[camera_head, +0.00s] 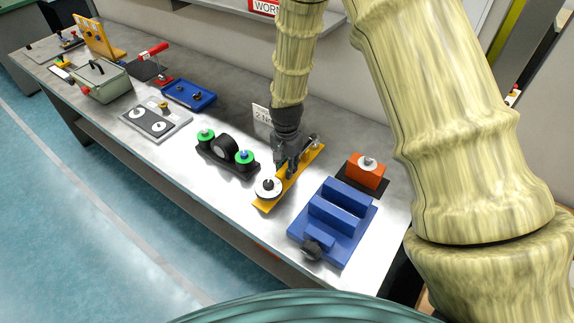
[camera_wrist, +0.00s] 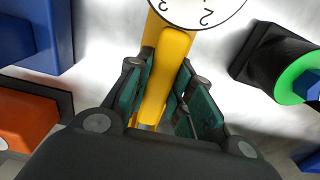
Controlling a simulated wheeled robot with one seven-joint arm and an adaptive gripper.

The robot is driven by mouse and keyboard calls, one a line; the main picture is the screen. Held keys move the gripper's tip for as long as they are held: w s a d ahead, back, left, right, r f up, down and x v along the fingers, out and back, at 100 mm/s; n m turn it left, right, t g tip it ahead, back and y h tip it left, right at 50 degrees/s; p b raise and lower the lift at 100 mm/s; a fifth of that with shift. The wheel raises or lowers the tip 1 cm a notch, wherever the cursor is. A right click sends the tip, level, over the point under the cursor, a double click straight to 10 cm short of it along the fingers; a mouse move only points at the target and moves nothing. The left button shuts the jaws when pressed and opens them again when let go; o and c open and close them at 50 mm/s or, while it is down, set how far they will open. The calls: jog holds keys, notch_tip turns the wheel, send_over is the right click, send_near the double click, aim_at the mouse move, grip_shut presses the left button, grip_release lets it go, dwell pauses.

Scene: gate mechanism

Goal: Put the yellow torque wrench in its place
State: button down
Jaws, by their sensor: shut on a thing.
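The yellow torque wrench (camera_head: 281,183) is a long yellow bar with a round white dial (camera_head: 268,187) at its near end, on the right half of the bench. My gripper (camera_head: 289,167) reaches down over its middle, fingers on either side. In the wrist view, my gripper (camera_wrist: 168,82) is shut on the yellow bar (camera_wrist: 163,75), with the dial (camera_wrist: 197,8) just beyond the fingertips. A second yellow strip shows behind the held bar; I cannot tell whether it is a separate part. The wrench's far end is partly hidden by my gripper.
A blue block fixture (camera_head: 335,219) with a black knob and an orange block (camera_head: 365,173) stand to the right. A black stand with green-ringed ends (camera_head: 222,151) is close on the left. A small white sign (camera_head: 262,118) stands behind. Bare bench (camera_head: 213,187) lies in front.

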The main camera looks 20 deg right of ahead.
jog(key=c, duration=1.2)
grip_release()
jog(key=shift+o, duration=0.2)
notch_tip(320, 180, up, 7)
jog(key=p, duration=0.5)
